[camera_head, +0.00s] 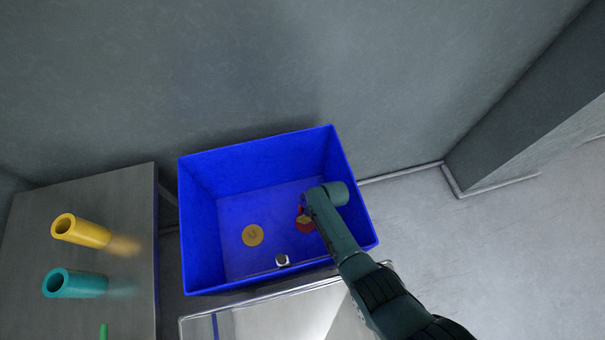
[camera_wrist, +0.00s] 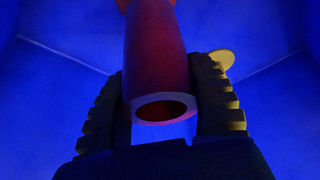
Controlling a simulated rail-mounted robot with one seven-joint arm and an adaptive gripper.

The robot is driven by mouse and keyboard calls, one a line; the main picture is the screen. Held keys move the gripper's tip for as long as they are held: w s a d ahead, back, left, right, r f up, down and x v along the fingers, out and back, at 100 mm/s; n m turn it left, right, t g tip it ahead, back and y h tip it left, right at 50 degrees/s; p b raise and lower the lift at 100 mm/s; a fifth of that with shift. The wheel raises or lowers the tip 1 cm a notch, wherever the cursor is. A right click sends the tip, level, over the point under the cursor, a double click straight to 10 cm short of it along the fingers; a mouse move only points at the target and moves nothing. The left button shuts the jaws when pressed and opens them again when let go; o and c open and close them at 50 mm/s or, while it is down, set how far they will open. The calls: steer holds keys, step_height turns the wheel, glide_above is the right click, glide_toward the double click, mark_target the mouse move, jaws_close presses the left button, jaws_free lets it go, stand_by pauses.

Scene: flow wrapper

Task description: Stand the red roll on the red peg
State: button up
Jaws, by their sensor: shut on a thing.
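The red roll (camera_wrist: 157,55) is a hollow tube, held between the two ridged fingers of my gripper (camera_wrist: 165,95) in the wrist view. Its open end faces the camera. In the head view, my gripper is mostly hidden by my arm, inside the blue bin. A small red patch (camera_head: 303,225) shows below the wrist there; I cannot tell how much of it is the roll. An orange-red edge (camera_wrist: 123,4) shows behind the roll's far end at the top of the wrist view, too cut off to identify. I cannot make out a red peg in either view.
The blue bin (camera_head: 187,235) has high walls around my gripper. A yellow disc (camera_head: 253,235) and a small whitish piece (camera_head: 282,260) are in it. On the left table (camera_head: 130,200) are a yellow roll (camera_head: 80,231), a teal roll (camera_head: 75,284) and a green post (camera_head: 104,331).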

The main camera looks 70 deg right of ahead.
step_height(320, 180, up, 9)
steer(key=p, duration=0.6)
steer(key=shift+f+p, duration=0.2)
steer(key=shift+p, duration=0.2)
steer(key=shift+w+d, duration=0.1)
